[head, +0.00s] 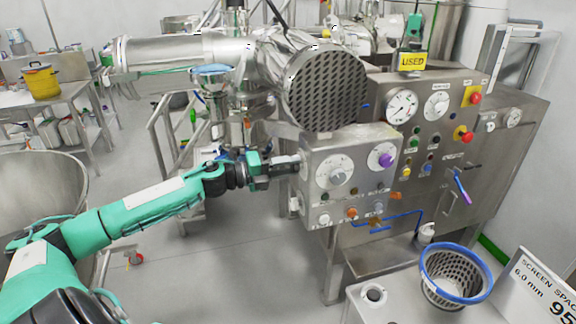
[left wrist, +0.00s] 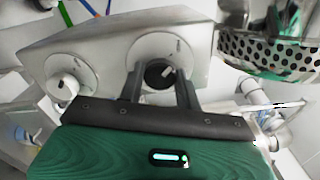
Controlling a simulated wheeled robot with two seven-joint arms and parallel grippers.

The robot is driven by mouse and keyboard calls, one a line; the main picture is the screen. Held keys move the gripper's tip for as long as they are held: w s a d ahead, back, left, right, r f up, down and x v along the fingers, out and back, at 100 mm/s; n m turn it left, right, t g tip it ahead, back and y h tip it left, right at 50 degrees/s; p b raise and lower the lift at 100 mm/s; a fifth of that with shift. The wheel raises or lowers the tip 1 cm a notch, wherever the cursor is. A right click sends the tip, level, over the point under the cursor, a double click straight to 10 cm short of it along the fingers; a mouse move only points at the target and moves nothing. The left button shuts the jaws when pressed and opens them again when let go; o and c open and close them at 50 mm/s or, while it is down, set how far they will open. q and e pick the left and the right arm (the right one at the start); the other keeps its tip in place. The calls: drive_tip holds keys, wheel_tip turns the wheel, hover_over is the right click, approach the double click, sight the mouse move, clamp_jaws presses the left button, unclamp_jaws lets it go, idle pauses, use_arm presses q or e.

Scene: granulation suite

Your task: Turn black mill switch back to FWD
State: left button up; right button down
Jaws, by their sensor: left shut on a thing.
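The black mill switch (left wrist: 158,74) is a round black knob with a pale pointer mark, on a white dial plate (left wrist: 178,48) on the side of a steel control box. My left gripper (left wrist: 159,88) has one finger on each side of the knob and is shut on it. In the head view my left gripper (head: 292,165) reaches the left side of the control box (head: 350,200); the black knob is hidden there. The dial's lettering is too small to read. My right gripper is in neither view.
A pale knob (left wrist: 64,87) on a second dial sits beside the black one. The box front carries a dial (head: 334,172), a purple knob (head: 387,160) and several buttons. A perforated round guard (head: 325,90) stands above the box. A blue-rimmed basket (head: 455,275) stands lower right.

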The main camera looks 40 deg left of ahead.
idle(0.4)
use_arm(q)
drive_tip(key=o, duration=1)
drive_tip(key=b+v, duration=0.3)
drive_tip(key=v, duration=1)
drive_tip(key=shift+s+a, duration=0.25)
drive_tip(key=shift+a, duration=0.05)
